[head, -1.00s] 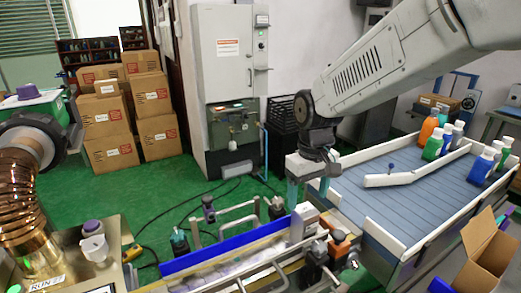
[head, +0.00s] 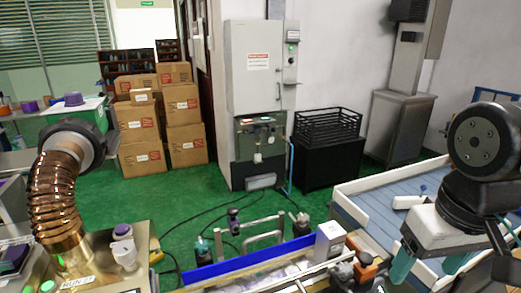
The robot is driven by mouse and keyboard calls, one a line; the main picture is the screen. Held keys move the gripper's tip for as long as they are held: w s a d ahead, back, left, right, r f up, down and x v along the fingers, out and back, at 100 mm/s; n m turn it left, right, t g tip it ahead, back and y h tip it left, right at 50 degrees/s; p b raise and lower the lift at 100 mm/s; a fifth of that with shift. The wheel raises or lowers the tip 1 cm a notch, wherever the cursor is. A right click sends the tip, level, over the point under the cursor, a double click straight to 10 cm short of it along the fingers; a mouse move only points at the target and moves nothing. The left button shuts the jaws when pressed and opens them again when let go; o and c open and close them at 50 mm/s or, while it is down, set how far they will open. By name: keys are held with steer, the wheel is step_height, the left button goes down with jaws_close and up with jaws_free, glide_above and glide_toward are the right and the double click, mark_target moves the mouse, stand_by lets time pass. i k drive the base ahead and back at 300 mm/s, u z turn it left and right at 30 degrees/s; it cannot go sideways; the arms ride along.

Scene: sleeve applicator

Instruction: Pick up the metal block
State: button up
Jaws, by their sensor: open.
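A pale grey, box-shaped block (head: 329,241) stands upright on the narrow line at the lower middle of the head view. It looks like the metal block, though its material is hard to tell. My gripper (head: 430,270) is at the lower right, to the right of the block and clear of it. Its two teal fingers are spread apart with nothing seen between them. My arm hides part of the area behind the gripper.
A blue guide rail (head: 235,262) runs left of the block. A wide slatted conveyor (head: 370,196) with white side walls lies behind my gripper. A copper hose (head: 52,190) stands at the left. Green floor is open behind.

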mark_target(330, 233)
steer(key=k, duration=1)
steer(key=u, duration=1.95)
steer(key=i, duration=1.1)
steer(key=z, duration=2.05)
